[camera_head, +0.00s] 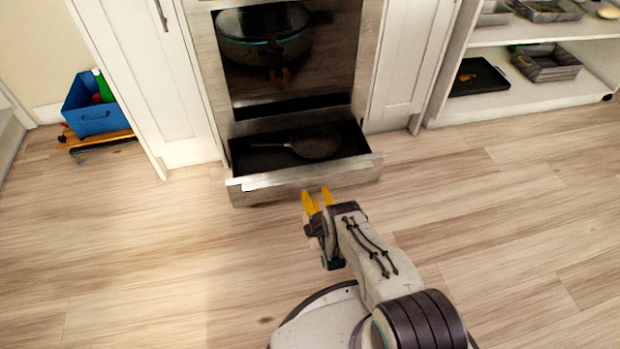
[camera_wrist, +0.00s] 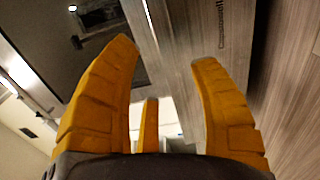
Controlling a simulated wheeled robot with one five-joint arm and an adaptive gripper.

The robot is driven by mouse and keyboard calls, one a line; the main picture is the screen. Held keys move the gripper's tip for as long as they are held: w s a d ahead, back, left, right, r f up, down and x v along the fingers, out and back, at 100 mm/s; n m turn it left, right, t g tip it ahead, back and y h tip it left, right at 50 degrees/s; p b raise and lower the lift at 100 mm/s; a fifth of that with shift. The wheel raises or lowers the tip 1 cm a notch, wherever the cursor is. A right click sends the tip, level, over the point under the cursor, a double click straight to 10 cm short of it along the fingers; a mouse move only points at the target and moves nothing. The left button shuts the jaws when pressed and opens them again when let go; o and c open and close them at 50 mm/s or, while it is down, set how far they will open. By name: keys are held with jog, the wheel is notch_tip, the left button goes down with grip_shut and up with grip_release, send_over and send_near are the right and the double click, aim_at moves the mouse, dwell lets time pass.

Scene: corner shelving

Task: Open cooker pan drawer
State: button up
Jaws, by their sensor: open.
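The cooker pan drawer (camera_head: 305,184) is pulled out below the oven, and its dark inside shows. A dark frying pan (camera_head: 316,147) lies in it with its handle to the left. My gripper (camera_head: 318,199) is just in front of the drawer's front panel, near its middle. Its yellow fingers are open and apart. In the wrist view, the fingers (camera_wrist: 168,62) stand to either side of the drawer front's edge (camera_wrist: 172,60). I cannot tell whether they touch it.
The oven (camera_head: 290,50) is above the drawer, with white cabinets (camera_head: 150,80) on both sides. A blue crate (camera_head: 92,118) stands at the left. Open shelves (camera_head: 520,98) with trays are at the right. The wooden floor around the drawer is clear.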

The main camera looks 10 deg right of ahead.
aim_at(310, 180)
jog(key=w+b, duration=0.1)
jog(key=w, duration=0.1)
jog(key=w+b, duration=0.1)
jog(key=w, duration=0.1)
jog(key=w+b, duration=0.1)
jog(key=w, duration=0.1)
jog(key=shift+w+f+b, duration=0.3)
jog(key=shift+f+b, duration=0.05)
jog(key=shift+w+r, duration=0.1)
jog(key=shift+w, duration=0.35)
jog(key=shift+s, duration=0.15)
grip_shut()
